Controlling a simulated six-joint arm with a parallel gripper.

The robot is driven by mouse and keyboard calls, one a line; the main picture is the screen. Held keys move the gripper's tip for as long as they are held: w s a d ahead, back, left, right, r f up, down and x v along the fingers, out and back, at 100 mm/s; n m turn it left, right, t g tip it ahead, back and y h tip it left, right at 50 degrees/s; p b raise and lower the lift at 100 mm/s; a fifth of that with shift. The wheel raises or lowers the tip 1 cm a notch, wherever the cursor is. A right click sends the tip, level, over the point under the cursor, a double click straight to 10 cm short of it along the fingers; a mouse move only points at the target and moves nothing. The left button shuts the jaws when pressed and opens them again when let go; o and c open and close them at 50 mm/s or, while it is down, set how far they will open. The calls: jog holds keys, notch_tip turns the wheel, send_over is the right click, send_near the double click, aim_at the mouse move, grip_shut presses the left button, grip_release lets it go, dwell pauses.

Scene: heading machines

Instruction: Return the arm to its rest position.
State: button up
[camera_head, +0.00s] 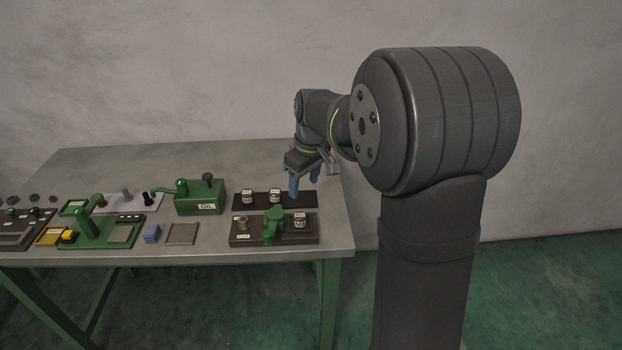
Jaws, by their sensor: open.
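My gripper (304,182) has blue fingers and points down over the right part of the grey table. Its two fingers stand apart, with nothing seen between them. It hangs above or just at the right end of a dark strip (259,202) that carries small white-labelled cylinders (274,196). Whether the fingertips touch the strip I cannot tell. My arm (440,120) reaches in from the right and fills much of the right half of the view.
The back of the table is clear.

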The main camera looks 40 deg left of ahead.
aim_at(299, 215)
jog(key=f, duration=0.4)
jog(key=a+f, duration=0.1)
jog(key=f, duration=0.7)
jog(key=shift+a, duration=0.4)
jog(key=shift+a+r, duration=0.1)
jog(key=shift+r, duration=1.75)
